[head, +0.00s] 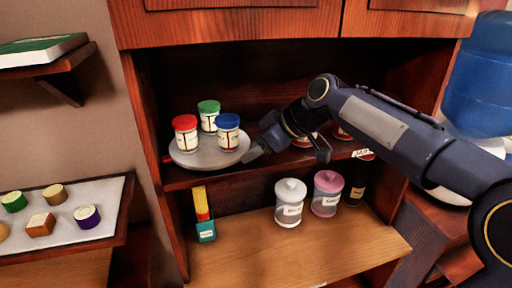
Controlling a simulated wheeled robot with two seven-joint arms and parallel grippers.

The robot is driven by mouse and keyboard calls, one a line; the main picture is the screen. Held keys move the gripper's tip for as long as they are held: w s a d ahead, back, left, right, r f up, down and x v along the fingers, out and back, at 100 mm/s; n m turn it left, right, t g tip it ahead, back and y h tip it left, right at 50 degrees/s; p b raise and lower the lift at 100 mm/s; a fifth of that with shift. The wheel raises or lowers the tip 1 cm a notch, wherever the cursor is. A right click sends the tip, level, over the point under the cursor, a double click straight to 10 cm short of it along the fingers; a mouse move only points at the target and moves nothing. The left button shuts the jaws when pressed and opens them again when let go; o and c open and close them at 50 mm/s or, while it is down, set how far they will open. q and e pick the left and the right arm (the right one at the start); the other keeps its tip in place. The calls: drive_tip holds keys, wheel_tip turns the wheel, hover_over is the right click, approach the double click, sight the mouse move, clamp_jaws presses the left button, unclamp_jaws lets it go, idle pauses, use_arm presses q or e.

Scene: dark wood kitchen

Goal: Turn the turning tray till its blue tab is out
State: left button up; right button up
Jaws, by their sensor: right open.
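The turning tray (205,159) is a light grey round disc on the cabinet's middle shelf. It bears three jars: one with a red lid (185,134), one with a green lid (209,115) and one with a blue lid (228,132). I cannot make out a blue tab on its rim. My right gripper (287,151) reaches in from the right, open, with its fingers spread. Its left fingertip is at the tray's right rim; I cannot tell if it touches. My left gripper is not in view.
Red-lidded jars (342,132) stand behind my right gripper, partly hidden. Below are a white canister (290,203), a pink-lidded canister (327,194), a dark bottle (358,180) and a teal-and-yellow item (204,215). The cabinet's side wall (156,165) is close left of the tray.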

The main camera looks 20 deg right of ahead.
clamp_jaws()
idle(0.3)
drive_tip(key=shift+a, duration=0.2)
